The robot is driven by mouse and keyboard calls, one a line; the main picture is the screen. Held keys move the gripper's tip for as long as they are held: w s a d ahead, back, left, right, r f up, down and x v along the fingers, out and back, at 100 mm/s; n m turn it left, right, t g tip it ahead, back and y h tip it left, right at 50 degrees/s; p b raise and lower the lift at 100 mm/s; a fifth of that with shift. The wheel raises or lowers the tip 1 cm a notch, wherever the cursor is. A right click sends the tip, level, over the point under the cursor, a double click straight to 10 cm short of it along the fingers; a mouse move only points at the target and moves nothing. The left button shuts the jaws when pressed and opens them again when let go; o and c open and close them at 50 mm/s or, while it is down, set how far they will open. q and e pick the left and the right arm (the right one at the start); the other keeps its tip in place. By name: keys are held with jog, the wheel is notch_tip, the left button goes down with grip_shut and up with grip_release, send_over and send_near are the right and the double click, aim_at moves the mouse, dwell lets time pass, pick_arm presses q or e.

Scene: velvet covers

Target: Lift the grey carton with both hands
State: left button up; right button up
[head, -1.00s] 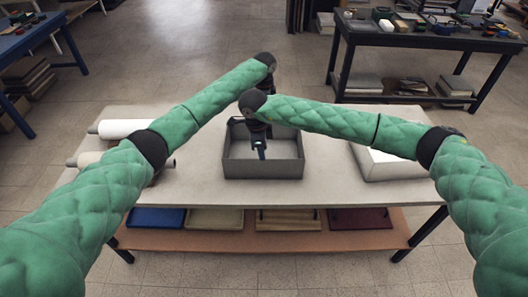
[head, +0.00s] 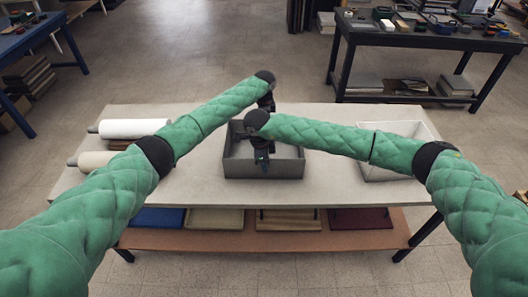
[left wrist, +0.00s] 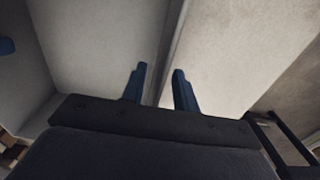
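The grey carton (head: 287,167) is an open-topped box standing on the pale table, near the middle of the head view. My right gripper (head: 262,160) points down at it, in front of its inside and near the front wall; I cannot tell whether its fingers are parted. My left arm reaches over the carton's far side, and its gripper is mostly hidden behind my right arm in the head view. In the left wrist view my left gripper (left wrist: 160,85) shows two parted blue fingers with nothing held, close to a grey wall edge.
A white open box (head: 412,130) stands on the table (head: 215,192) to the right, partly behind my right arm. Two rolls, one white (head: 130,128) and one cream (head: 95,160), lie at the left. Coloured flat items lie on the shelf below. Table is bare in front of the carton.

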pick_arm(q)
grip_shut()
pick_arm(e)
grip_shut()
pick_arm(q)
jog(key=shift+r, duration=0.1)
pick_arm(e)
jog(key=shift+r, duration=0.1)
